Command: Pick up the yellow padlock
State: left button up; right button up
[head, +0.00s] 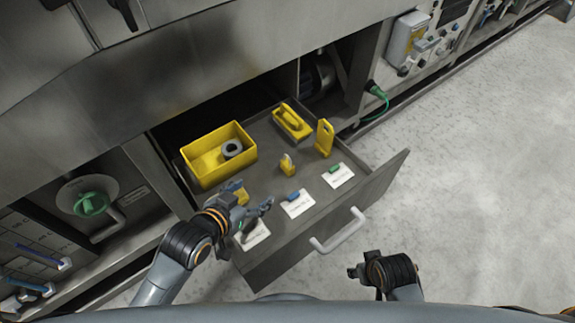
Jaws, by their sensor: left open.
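A small yellow padlock (287,168) with a pale grey top stands in the open drawer (285,228), near its middle. Another small yellow piece (241,195) shows right behind my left gripper, partly hidden by it; I cannot tell what it is or whether they touch. My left gripper (254,200) is open over the drawer's left front part, to the left and nearer than the padlock with the grey top. My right gripper (356,272) is outside the drawer, in front of its handle, over the floor. Its finger opening is too small to read.
A yellow bin (190,163) with a grey ring (232,148) inside stands at the drawer's back left. A yellow handled case (291,125) and an upright yellow tag (324,138) stand on the right. White cards with coloured pieces lie along the front. Floor is clear at right.

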pick_arm(q)
jog(key=d, duration=0.1)
jog(key=b, duration=0.2)
send_near(285, 167)
jog(key=shift+m+h, duration=0.3)
jog(key=x, duration=0.4)
jog(key=shift+a+f, duration=0.3)
jog(key=shift+w+d+f, duration=0.25)
jog(key=shift+w, duration=0.2)
jog(key=shift+b+x, duration=0.8)
jog(key=shift+x, duration=0.2)
jog(key=shift+b+x, duration=0.4)
jog(key=shift+x, duration=0.75)
jog(key=shift+w+d+f, duration=0.1)
jog(key=shift+w+d, duration=0.05)
jog(key=shift+d, duration=0.1)
pick_arm(e)
jog(key=w+v, duration=0.1)
jog(key=v, duration=0.9)
jog(key=shift+r+t, duration=0.3)
jog(key=shift+t, duration=0.1)
pick_arm(q)
jog(key=shift+c, duration=0.2)
pick_arm(e)
jog(key=shift+d, duration=0.1)
